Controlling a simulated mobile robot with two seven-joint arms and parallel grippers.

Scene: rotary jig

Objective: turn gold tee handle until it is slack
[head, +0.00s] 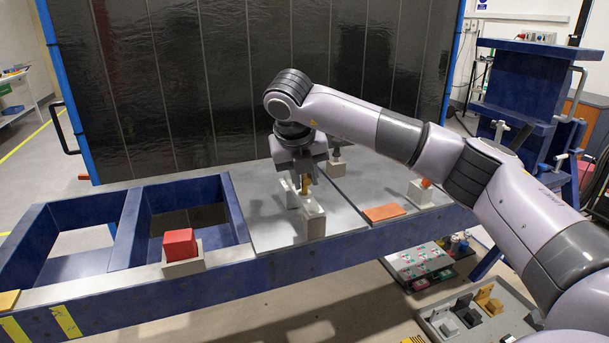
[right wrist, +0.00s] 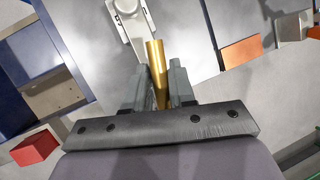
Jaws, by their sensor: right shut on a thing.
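The gold tee handle (right wrist: 155,62) shows in the right wrist view as a gold bar between the two grey fingers of my right gripper (right wrist: 163,82). My right gripper is shut on it. In the head view my right gripper (head: 306,186) points down over the grey plate, and only a small gold part (head: 305,183) shows between its fingers. A pale block (head: 314,220) stands close by the gripper. The lower part of the handle and what it sits in are hidden by the gripper. My left gripper is not in view.
A red block (head: 180,244) sits on a pale base on the blue frame (head: 130,300) at left. An orange plate (head: 384,212) lies to the right of the gripper. Other pale blocks stand behind and right. A dark panel (head: 250,80) rises behind. Trays stand below at right.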

